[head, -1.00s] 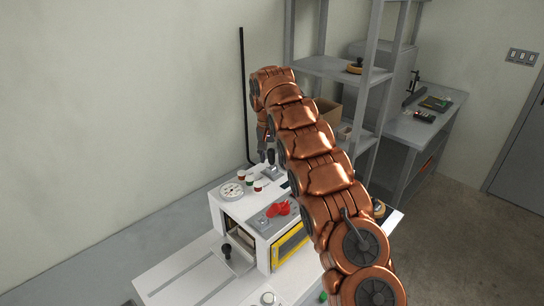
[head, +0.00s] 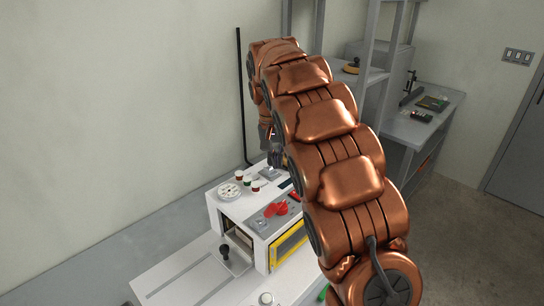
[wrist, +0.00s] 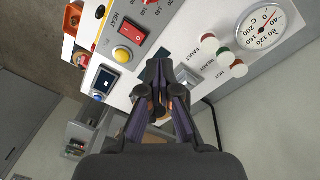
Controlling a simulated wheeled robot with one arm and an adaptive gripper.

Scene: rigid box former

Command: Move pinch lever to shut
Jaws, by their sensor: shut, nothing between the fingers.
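No pinch label is readable, so I cannot tell which part is the pinch lever. My gripper (head: 277,160) is over the rear of the machine, partly hidden by my arm. In the wrist view my gripper (wrist: 165,90) is shut and empty, pointing at the control panel beside a grey plate (wrist: 188,72). I cannot tell whether it touches the panel.
The panel carries a round gauge (wrist: 262,27), several small lamps, a red rocker switch (wrist: 131,31), a yellow button (wrist: 122,54) and a small display (wrist: 105,82). A grey shelf unit (head: 363,80) stands behind. A wall is close on the left.

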